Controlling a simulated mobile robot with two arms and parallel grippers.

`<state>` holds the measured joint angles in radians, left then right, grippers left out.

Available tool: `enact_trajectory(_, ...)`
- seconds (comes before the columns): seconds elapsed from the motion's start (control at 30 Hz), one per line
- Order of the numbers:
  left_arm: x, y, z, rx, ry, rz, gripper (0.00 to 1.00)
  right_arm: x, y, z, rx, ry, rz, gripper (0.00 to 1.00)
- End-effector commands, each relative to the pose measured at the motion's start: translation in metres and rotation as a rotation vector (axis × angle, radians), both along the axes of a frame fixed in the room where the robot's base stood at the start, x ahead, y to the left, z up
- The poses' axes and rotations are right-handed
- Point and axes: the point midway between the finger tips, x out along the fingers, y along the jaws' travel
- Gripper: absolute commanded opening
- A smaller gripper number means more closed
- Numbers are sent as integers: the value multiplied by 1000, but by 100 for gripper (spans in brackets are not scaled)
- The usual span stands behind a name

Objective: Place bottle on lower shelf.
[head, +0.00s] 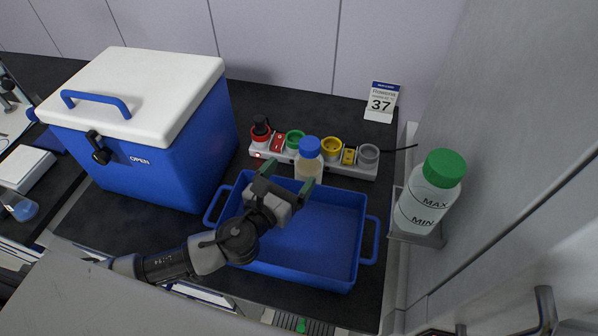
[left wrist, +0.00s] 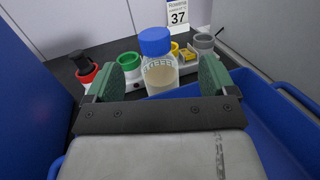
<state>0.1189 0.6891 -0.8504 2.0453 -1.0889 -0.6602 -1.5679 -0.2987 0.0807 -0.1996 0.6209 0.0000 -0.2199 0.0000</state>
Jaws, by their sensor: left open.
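A small clear bottle (head: 308,163) with a blue cap and beige contents stands upright at the back edge of the blue tray (head: 335,255), by the coloured holders. My left gripper (head: 287,179) is open above the tray, with its green fingertips pointing towards this bottle. In the left wrist view the bottle (left wrist: 159,68) shows between the two fingers, apart from both; I cannot tell if it is within their reach. A larger bottle (head: 428,193) with a green cap and MAX and MIN marks sits in a bracket at the right wall. No lower shelf is clearly seen. My right gripper is not in view.
A blue cool box (head: 165,165) with a white lid stands left of the tray. A white strip (head: 256,153) with red, green, yellow and grey holders lies behind the tray. A card reading 37 (head: 382,102) stands at the back. The tray's right part is empty.

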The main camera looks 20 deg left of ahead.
Motion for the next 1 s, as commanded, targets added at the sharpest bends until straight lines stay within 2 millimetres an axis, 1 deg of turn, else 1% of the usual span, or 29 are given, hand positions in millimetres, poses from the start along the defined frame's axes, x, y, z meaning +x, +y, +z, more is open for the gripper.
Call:
enact_trajectory(0.03,-3,4,-7,-15,19,25,85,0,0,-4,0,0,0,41)
enact_trajectory(0.1,-2,7,-8,-26,33,49,85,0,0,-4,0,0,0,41)
enact_trajectory(0.17,3,7,-8,-31,38,59,85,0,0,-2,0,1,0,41)
enact_trajectory(0.4,39,-2,-8,-30,36,59,85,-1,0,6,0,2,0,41)
enact_trajectory(0.63,57,-7,-10,-29,36,59,85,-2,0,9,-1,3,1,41)
enact_trajectory(0.9,92,-19,-15,-29,35,58,85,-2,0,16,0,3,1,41)
enact_trajectory(1.0,99,-21,-16,-28,36,57,85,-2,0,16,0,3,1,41)
